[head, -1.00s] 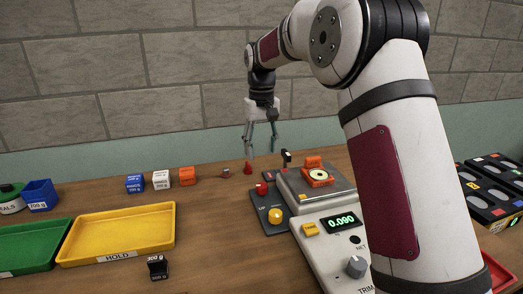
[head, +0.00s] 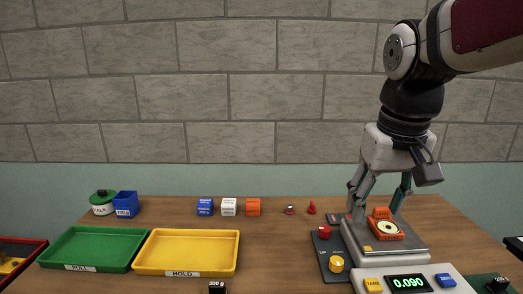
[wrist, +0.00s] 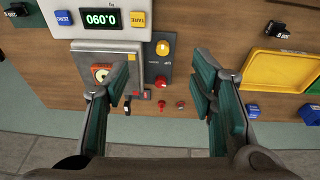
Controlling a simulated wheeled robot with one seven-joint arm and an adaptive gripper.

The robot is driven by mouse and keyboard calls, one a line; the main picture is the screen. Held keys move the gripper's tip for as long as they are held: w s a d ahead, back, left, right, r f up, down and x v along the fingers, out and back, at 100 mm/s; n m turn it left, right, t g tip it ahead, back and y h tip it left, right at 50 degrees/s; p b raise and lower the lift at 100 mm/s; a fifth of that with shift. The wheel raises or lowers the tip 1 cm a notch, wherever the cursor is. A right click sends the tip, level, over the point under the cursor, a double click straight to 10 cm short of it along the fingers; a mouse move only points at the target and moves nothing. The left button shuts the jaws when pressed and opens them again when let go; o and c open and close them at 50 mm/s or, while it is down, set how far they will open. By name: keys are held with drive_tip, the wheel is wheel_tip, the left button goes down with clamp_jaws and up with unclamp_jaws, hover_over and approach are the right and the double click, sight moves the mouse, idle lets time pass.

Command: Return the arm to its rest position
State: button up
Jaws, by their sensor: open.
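My gripper (head: 380,190) is open with nothing between its fingers. In the head view it hangs at the right, with its fingertips in front of or over the scale (head: 410,250); the exact height is hard to tell. In the wrist view its two fingers (wrist: 165,105) are spread wide with the table below. An orange piece with a pale round disc (head: 385,226) rests on the scale's plate. The scale's display (head: 408,282) reads 0.090. My arm reaches in from the upper right of the head view.
A yellow HOLD tray (head: 190,252) and a green FULL tray (head: 92,250) lie at the left. Blue, white and orange blocks (head: 229,207) stand behind. A panel with a red and a yellow knob (head: 336,264) adjoins the scale. The stone wall (head: 250,90) is behind the table.

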drive_tip(key=s+f, duration=0.2)
drive_tip(key=s, duration=0.6)
drive_tip(key=s+f+t+p, duration=0.1)
drive_tip(key=s+f, duration=0.1)
drive_tip(key=s, duration=0.7)
drive_tip(key=shift+f+t, duration=0.3)
